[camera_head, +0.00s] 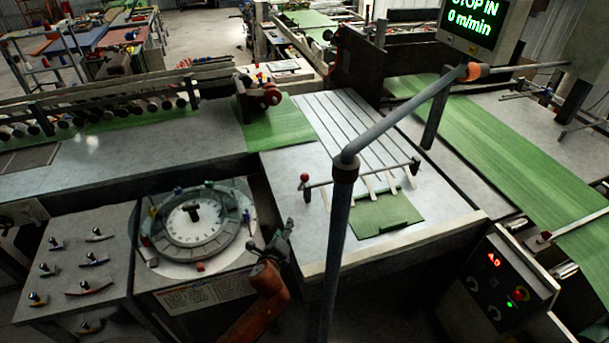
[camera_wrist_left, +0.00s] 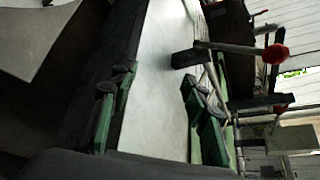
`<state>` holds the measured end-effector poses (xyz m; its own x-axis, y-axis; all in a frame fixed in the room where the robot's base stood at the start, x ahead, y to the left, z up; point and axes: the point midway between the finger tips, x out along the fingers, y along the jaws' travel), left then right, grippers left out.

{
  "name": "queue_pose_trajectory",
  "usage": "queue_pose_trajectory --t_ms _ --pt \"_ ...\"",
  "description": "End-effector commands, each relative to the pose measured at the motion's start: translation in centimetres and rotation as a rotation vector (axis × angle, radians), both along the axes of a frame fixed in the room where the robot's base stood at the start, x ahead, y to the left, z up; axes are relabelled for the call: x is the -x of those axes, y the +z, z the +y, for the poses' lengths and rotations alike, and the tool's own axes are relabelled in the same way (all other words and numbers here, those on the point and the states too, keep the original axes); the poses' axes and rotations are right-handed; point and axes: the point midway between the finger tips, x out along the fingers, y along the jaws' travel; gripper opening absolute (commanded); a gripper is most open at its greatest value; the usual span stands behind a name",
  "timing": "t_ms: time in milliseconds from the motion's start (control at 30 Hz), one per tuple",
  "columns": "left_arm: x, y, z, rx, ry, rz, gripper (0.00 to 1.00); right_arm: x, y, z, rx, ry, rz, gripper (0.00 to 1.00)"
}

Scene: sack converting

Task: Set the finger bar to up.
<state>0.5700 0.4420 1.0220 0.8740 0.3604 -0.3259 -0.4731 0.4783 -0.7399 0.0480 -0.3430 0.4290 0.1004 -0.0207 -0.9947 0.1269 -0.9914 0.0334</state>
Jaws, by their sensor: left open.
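The finger bar (camera_head: 350,180) is a thin bar across the steel table, with a red knob (camera_head: 304,177) on its left end post and pale fingers pointing down at a flat green sack piece (camera_head: 383,213). Whether the fingers touch it is too small to tell. My left gripper (camera_head: 272,240), on an orange arm, is open and empty, in front of and left of the knob, apart from it. In the left wrist view its green-sided fingers (camera_wrist_left: 158,92) stand apart over a pale surface; a red knob (camera_wrist_left: 275,53) on a dark arm is beyond them, to the right. My right gripper is not in view.
A grey post (camera_head: 337,235) with a bent rail rises in front of the table, right of my gripper. A round dial (camera_head: 195,218) and a panel of small levers (camera_head: 80,265) lie left. A control box (camera_head: 497,283) stands right. The screen (camera_head: 470,22) reads 0 m/min.

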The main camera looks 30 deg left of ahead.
Motion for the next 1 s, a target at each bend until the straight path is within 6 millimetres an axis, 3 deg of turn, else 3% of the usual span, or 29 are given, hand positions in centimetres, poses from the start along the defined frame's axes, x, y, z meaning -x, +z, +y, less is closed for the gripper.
queue_pose_trajectory --t_ms 33,200,367,500,800,1000 --pt "-1.4 2.5 -0.1 -0.103 -0.042 -0.018 0.43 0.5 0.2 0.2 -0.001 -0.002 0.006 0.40" --pt "-4.8 9.5 -1.1 -0.468 -0.160 -0.054 0.43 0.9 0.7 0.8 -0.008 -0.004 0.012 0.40" --pt "-6.6 13.7 -2.1 -0.712 -0.215 -0.070 0.43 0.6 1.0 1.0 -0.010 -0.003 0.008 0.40" --pt "-7.7 14.7 -2.2 -0.773 -0.227 -0.074 0.43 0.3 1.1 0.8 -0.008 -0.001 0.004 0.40" --pt "-12.1 14.6 -1.0 -0.768 -0.226 -0.072 0.43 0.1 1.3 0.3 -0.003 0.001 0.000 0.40" --pt "-14.0 14.6 -0.4 -0.766 -0.226 -0.073 0.43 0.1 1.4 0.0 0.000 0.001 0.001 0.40"
